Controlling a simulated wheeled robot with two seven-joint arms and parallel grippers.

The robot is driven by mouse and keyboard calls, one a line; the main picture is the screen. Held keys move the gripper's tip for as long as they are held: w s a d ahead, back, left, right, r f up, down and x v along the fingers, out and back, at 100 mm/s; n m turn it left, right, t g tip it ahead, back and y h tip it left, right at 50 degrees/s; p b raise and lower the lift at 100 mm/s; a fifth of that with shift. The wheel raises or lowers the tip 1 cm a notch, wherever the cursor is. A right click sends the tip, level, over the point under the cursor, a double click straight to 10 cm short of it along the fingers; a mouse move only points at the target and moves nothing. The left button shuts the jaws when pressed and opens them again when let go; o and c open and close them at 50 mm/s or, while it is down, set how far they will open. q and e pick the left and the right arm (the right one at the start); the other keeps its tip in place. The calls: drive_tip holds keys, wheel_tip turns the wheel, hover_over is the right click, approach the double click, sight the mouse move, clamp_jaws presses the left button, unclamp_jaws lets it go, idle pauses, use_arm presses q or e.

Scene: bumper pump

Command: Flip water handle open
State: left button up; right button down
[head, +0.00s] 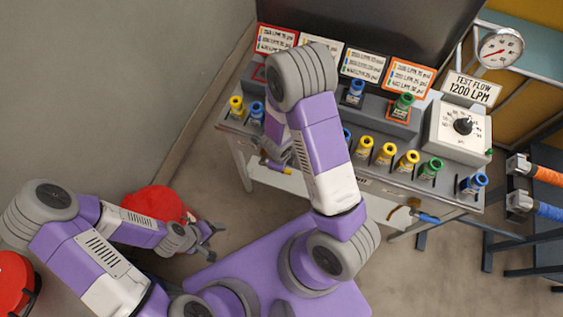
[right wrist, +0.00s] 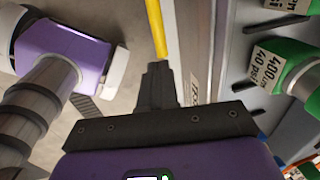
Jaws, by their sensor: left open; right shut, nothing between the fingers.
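My left gripper (head: 205,240) is open and empty, low at the left near a red round container. My right arm reaches up and folds over the front of the pump panel; in the head view its gripper is largely hidden behind the arm. In the right wrist view the right gripper (right wrist: 160,75) is shut with nothing in it, and its tips are close to the lower end of a yellow bar (right wrist: 155,25). I cannot tell whether they touch. The bar may be the water handle; no label on it is readable.
The panel carries several coloured nozzles, such as a green one (head: 430,168), a dial box (head: 460,130) and a gauge (head: 501,48). In the right wrist view a green fitting (right wrist: 298,72) stands at the right. The red container (head: 155,205) stands on the floor.

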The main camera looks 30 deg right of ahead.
drive_tip(key=f+b, duration=0.1)
drive_tip(key=f, duration=0.2)
drive_tip(key=d+f+b, duration=0.1)
drive_tip(key=f, duration=0.1)
drive_tip(key=w+f+b, duration=0.1)
drive_tip(key=f+b, duration=0.1)
drive_tip(key=f, duration=0.1)
drive_tip(key=shift+w+d+f, duration=0.1)
drive_tip(key=shift+d+f, duration=0.05)
drive_tip(key=shift+f, duration=0.2)
drive_tip(key=shift+f, duration=0.1)
